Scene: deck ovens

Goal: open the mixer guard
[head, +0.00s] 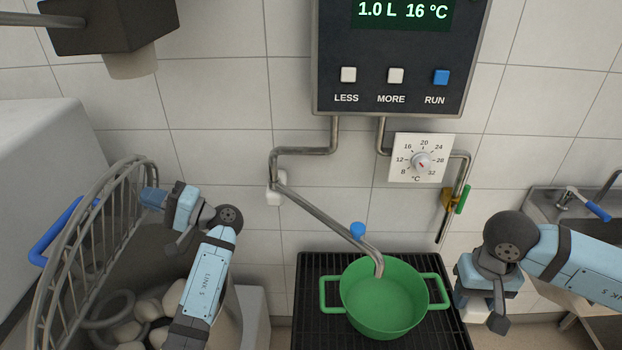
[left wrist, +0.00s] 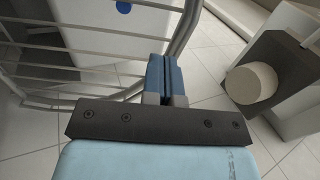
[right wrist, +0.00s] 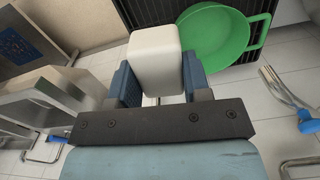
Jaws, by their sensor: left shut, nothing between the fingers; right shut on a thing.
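The mixer guard (head: 85,235) is a grey wire arch standing steeply at the left, with a blue handle (head: 52,240) on its far-left side. Below and right of it the mixer bowl's contents, rings and pale lumps (head: 125,322), are visible. My left gripper (head: 152,198) is shut and empty beside the guard's upper right rim. In the left wrist view its closed blue fingers (left wrist: 162,75) overlap the guard's rim and bars (left wrist: 75,70); I cannot tell if they touch. My right gripper (head: 478,290) is shut on a white block (right wrist: 155,58), away at the right.
A green pot (head: 385,330) stands on a black grate (head: 312,270) under a metal spout (head: 325,220). A control panel (head: 400,60) and a dial (head: 421,160) are on the tiled wall. A steel sink (head: 550,205) is at the right. A dark unit (head: 105,35) hangs upper left.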

